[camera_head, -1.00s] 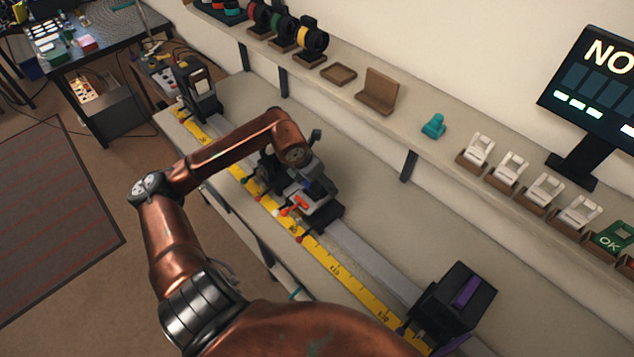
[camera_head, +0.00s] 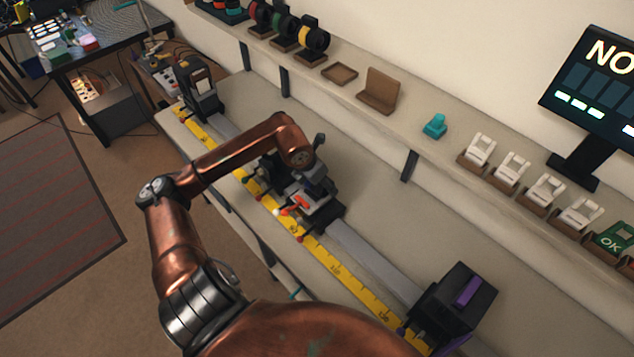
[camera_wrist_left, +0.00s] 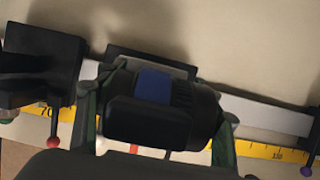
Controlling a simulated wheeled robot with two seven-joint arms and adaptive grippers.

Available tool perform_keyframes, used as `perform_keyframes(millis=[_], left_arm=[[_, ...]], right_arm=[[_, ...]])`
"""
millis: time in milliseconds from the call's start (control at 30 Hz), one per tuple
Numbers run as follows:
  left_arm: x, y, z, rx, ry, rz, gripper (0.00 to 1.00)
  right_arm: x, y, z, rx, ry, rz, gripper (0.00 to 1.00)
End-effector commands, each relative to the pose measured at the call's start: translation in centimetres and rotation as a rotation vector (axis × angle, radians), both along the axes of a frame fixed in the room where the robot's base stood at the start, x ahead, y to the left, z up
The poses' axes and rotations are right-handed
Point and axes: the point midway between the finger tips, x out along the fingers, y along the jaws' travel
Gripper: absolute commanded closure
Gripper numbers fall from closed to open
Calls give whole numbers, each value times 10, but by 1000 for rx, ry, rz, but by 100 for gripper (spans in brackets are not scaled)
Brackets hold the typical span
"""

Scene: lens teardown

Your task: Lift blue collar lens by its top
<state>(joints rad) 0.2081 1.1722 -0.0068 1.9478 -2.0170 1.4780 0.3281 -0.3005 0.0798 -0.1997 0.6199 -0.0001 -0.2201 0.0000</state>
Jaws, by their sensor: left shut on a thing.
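The blue collar lens (camera_wrist_left: 180,88) is a dark ribbed cylinder with a blue patch, lying between the fingers of my left gripper (camera_wrist_left: 158,108) in the left wrist view. One green-edged finger is at each end of it, and the gripper is shut on it. In the head view my left arm reaches over the bench rail, and its wrist and the dark holder below hide most of the lens and the fingers. I cannot tell whether the lens is clear of its holder. My right gripper is not in view.
The grey rail (camera_head: 365,252) runs beside a yellow scale (camera_head: 335,268). A dark block with a purple strip (camera_head: 455,300) stands at its near end, another dark stand (camera_head: 198,88) at its far end. A shelf behind carries lenses, a teal piece (camera_head: 435,126) and white holders.

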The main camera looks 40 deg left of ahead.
Motion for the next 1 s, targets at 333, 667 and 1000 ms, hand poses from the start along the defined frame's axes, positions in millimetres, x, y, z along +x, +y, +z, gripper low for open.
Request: perform_keyframes(millis=[333,667,1000], left_arm=[[0,0,1,1,-2,0,78],[1,1,4,2,-2,0,78],[-10,9,46,6,-2,3,78]], right_arm=[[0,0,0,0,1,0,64],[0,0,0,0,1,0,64],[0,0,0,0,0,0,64]])
